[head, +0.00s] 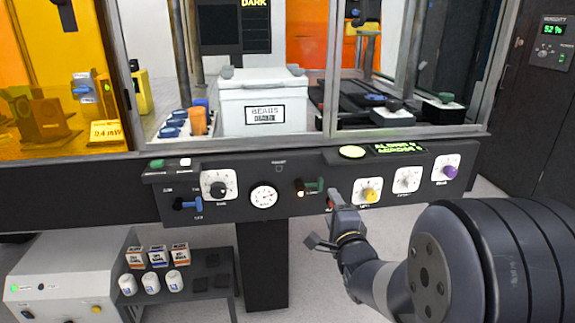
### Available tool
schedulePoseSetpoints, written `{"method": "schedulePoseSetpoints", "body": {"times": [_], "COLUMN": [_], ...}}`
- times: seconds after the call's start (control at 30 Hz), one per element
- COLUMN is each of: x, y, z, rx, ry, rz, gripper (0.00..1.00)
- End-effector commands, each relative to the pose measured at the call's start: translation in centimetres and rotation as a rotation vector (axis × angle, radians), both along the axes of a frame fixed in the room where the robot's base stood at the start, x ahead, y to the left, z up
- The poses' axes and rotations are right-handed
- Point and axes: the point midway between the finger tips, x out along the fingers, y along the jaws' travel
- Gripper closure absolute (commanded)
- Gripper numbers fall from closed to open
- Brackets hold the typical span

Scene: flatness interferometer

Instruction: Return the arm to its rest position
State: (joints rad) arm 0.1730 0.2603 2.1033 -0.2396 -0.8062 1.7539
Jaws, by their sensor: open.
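My arm (440,265) reaches in from the lower right of the head view. My gripper (324,219) is open, with its two fingers spread apart and nothing visible between them. It is in front of the control panel (240,207), below a small green-handled lever (314,186) and left of the yellow knob (369,192). The upper fingertip overlaps the panel in the picture; I cannot tell whether it touches. A small red part shows beside that fingertip, partly hidden by it.
The panel also carries a blue lever (187,204), a dial gauge (264,196) and a purple knob (447,172). Above it is a framed enclosure with a white labelled box (264,100). A low shelf (210,262) with small containers stands lower left. Floor is visible below the panel.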

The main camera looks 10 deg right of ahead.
Motion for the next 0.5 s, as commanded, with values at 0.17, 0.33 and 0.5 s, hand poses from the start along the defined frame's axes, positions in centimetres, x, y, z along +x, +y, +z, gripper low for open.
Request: {"method": "schedulePoseSetpoints", "body": {"times": [0.17, 0.33, 0.5], "x": [2.9, 5.9, 8.3], "y": [0.0, 0.1, 0.0], "z": [-0.2, -0.1, -0.1], "rx": [-0.001, -0.001, 0.000], "ry": [0.000, 0.000, -0.001], "rz": [0.001, 0.002, 0.001], "gripper": [0.42, 0.42, 0.42]}}
